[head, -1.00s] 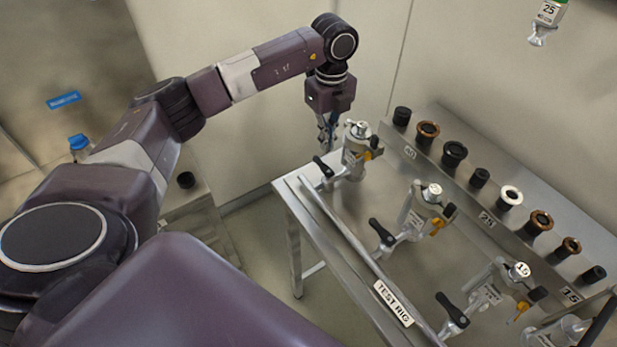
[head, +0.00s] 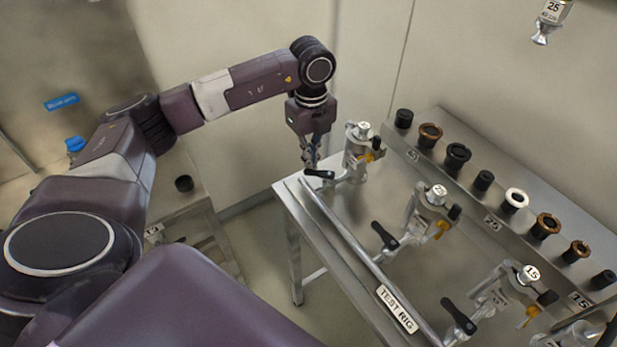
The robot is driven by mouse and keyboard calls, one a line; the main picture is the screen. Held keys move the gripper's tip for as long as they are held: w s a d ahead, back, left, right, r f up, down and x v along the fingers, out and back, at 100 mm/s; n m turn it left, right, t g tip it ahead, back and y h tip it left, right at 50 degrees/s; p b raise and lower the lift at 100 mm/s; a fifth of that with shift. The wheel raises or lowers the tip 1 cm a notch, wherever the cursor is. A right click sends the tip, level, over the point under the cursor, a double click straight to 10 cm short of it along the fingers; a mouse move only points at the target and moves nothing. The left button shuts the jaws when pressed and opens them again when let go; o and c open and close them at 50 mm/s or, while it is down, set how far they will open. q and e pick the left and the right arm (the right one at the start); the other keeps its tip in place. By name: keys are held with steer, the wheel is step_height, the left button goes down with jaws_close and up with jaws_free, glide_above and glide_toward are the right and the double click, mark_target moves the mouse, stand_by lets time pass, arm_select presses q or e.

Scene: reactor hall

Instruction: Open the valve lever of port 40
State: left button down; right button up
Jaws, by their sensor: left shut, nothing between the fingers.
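The port 40 valve (head: 358,150) is the leftmost of the metal valves on the test rig. I take it as port 40 from its place by the rack's far-left label, which is hard to read. Its black lever (head: 320,174) points left, lying nearly level in the picture, unlike the slanted levers of the other valves. My left gripper (head: 311,163) points down with its fingers shut and empty. Its fingertips are right at the lever's free end; I cannot tell whether they touch it. My right gripper is out of view.
The middle valve (head: 430,208) and the port 15 valve (head: 512,283) stand to the right with black levers. A sloped rack (head: 467,190) of black, brown and white fittings lies behind. A bar (head: 345,238) runs along the front edge of the rig.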

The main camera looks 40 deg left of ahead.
mark_target(306, 172)
arm_select(q)
steer(key=shift+s, duration=0.85)
steer(key=shift+s+d, duration=0.35)
steer(key=shift+s, duration=0.25)
steer(key=shift+s+d, duration=0.35)
steer(key=shift+s, duration=0.25)
steer(key=shift+w+a, duration=0.4)
steer(key=shift+w, duration=0.15)
step_height(306, 172, up, 7)
steer(key=p, duration=0.4)
steer(key=shift+p, duration=0.4)
